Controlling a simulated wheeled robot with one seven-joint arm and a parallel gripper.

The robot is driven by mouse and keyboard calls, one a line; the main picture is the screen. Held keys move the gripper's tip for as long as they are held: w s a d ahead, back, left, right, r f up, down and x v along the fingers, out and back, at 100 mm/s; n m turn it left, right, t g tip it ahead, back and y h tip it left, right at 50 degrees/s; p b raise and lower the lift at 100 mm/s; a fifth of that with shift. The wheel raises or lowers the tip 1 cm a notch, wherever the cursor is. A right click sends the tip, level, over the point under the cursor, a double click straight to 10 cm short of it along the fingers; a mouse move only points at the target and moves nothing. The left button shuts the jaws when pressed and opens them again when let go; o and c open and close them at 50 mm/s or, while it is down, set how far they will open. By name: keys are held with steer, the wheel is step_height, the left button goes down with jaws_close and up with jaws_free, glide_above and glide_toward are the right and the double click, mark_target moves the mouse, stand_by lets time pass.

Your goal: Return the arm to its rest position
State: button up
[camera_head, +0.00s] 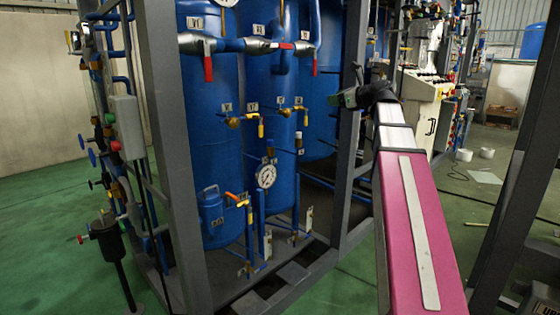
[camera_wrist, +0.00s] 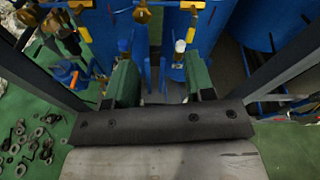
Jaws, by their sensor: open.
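My arm stretches from the lower right of the head view up toward the blue tanks, with its pink link in front. My gripper (camera_head: 346,98) is at its far end, beside the grey frame post (camera_head: 350,150). In the wrist view, my gripper (camera_wrist: 161,78) shows two green fingers well apart with nothing held between them. Blue pipes and a valve with a white cap (camera_wrist: 180,46) show beyond the fingers. I cannot tell the exact distance from the fingertips to the pipes.
Blue tanks (camera_head: 268,95) stand inside the grey frame, with red-handled valves (camera_head: 208,68), yellow-handled valves (camera_head: 261,130) and a pressure gauge (camera_head: 266,176). A white control cabinet (camera_head: 425,87) stands behind my arm. Loose small parts (camera_wrist: 30,145) show at lower left in the wrist view. Green floor (camera_head: 60,215) is open at left.

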steer(key=s+a+f+n+g+h, duration=0.25)
steer(key=f+n, duration=0.35)
steer(key=f, duration=1.2)
steer(key=s+a+f+n+g+h, duration=0.1)
steer(key=s+f+n+g+h, duration=0.3)
steer(key=f, duration=1.3)
steer(key=s+f+n+g+h, duration=0.1)
steer(key=s+f+n, duration=0.4)
steer(key=f, duration=0.3)
steer(key=s+d+f+n+g+h, duration=0.1)
steer(key=s+f+n+g+h, duration=0.1)
steer(key=s+f+n, duration=0.3)
steer(key=s+f+n+g+h, duration=0.1)
steer(key=s+f+n, duration=0.3)
steer(key=f, duration=0.8)
steer(key=shift+s+d+f+n+g+h, duration=0.35)
steer(key=shift+s+g, duration=0.2)
steer(key=shift+s, duration=0.4)
